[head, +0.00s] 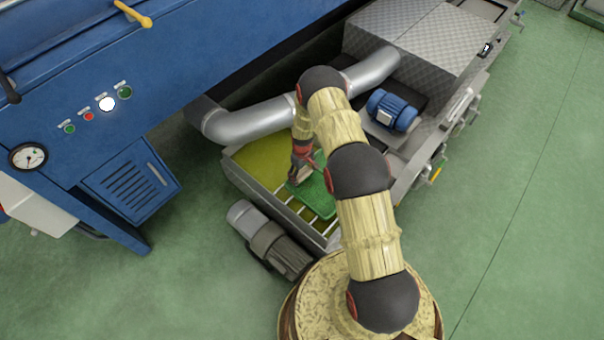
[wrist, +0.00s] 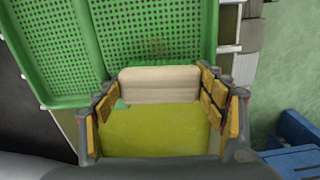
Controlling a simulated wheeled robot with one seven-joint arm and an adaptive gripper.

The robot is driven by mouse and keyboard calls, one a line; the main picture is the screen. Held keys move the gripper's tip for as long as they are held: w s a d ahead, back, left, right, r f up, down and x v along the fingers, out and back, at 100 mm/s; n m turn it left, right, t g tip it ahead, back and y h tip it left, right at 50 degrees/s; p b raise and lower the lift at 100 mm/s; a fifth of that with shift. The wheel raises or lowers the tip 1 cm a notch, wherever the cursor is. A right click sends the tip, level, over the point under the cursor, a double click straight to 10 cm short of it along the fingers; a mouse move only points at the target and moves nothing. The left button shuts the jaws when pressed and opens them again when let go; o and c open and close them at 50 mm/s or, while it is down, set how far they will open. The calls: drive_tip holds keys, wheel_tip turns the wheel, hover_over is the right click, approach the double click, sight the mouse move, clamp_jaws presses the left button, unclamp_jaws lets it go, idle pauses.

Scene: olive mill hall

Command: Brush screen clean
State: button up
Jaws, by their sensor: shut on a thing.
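The green perforated screen (wrist: 55,45) fills the upper part of the wrist view, split by a raised rib. It shows small in the head view (head: 320,197), lying in the trough. A faint brownish smudge marks its mesh at the top middle of the wrist view. My gripper (wrist: 160,92) is shut on a pale beige block, seemingly the brush (wrist: 160,80), held across its fingers at the screen's near edge. Its bristles are hidden, and I cannot tell whether it touches the mesh. In the head view my gripper (head: 303,168) is over the trough, beside the screen.
Yellow-green liquid (head: 262,160) lies in the metal trough (head: 238,177). A thick silver pipe (head: 250,122) crosses above it, close to my arm. A blue motor (head: 392,110) stands right, a grey motor (head: 270,240) in front. The blue machine (head: 150,75) bounds the left. Green floor is free at right.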

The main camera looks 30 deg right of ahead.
sight(302, 172)
drive_tip(key=shift+s+d+r+p, duration=0.1)
drive_tip(key=shift+s+d+p, duration=0.25)
drive_tip(key=shift+s, duration=0.5)
drive_tip(key=shift+s+d+r+p, duration=0.15)
drive_tip(key=shift+s+d, duration=0.25)
drive_tip(key=shift+s, duration=0.4)
drive_tip(key=shift+f, duration=0.1)
drive_tip(key=shift+w+a+b, duration=0.25)
drive_tip(key=shift+w+b, duration=0.15)
drive_tip(key=shift+w, duration=0.2)
drive_tip(key=shift+w+a+b, duration=0.3)
drive_tip(key=shift+w+b, duration=0.15)
drive_tip(key=shift+w, duration=0.2)
drive_tip(key=shift+w+a+b, duration=0.25)
drive_tip(key=shift+w+b, duration=0.15)
drive_tip(key=shift+w, duration=0.2)
drive_tip(key=shift+r, duration=0.25)
drive_tip(key=shift+r+p, duration=1.7)
drive_tip(key=shift+r, duration=1.15)
drive_tip(key=shift+r, duration=0.1)
